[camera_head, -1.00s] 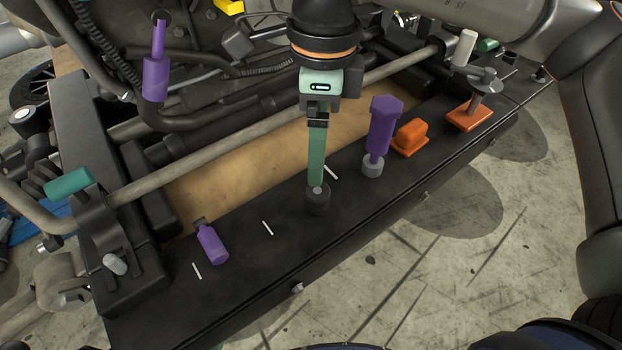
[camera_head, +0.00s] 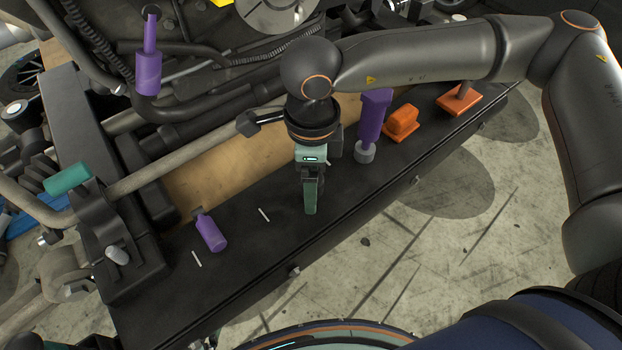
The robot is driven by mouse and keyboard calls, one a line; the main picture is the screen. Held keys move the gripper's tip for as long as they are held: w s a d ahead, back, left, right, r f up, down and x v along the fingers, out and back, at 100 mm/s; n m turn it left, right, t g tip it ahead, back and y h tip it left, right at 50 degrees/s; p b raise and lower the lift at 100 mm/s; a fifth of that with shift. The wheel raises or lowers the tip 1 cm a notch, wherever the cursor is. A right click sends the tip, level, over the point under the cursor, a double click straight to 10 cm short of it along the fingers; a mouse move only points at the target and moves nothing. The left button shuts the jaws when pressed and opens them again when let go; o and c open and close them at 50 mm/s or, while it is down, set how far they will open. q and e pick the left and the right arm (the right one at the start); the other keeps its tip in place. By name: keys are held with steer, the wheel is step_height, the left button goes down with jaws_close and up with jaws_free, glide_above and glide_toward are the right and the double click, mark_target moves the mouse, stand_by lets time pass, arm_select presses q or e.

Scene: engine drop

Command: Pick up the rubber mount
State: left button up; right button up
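My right gripper (camera_head: 311,197) comes in from the right over the black bench top (camera_head: 240,265) and points down. One green finger shows edge-on. The other finger is hidden, so the gap between them cannot be seen. A short black cylinder with a grey stud, which looks like the rubber mount, stood under this gripper in the earlier view. I cannot make it out now; the hand and finger cover that area. Whether the gripper holds it cannot be told. My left gripper is out of view.
Orange blocks (camera_head: 402,122) lie further right. A small purple cylinder (camera_head: 210,233) lies to the left. Pipes (camera_head: 190,165) and a teal-capped bracket (camera_head: 68,179) border the bench.

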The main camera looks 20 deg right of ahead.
steer(key=shift+f, duration=0.2)
jaws_close()
stand_by(0.6)
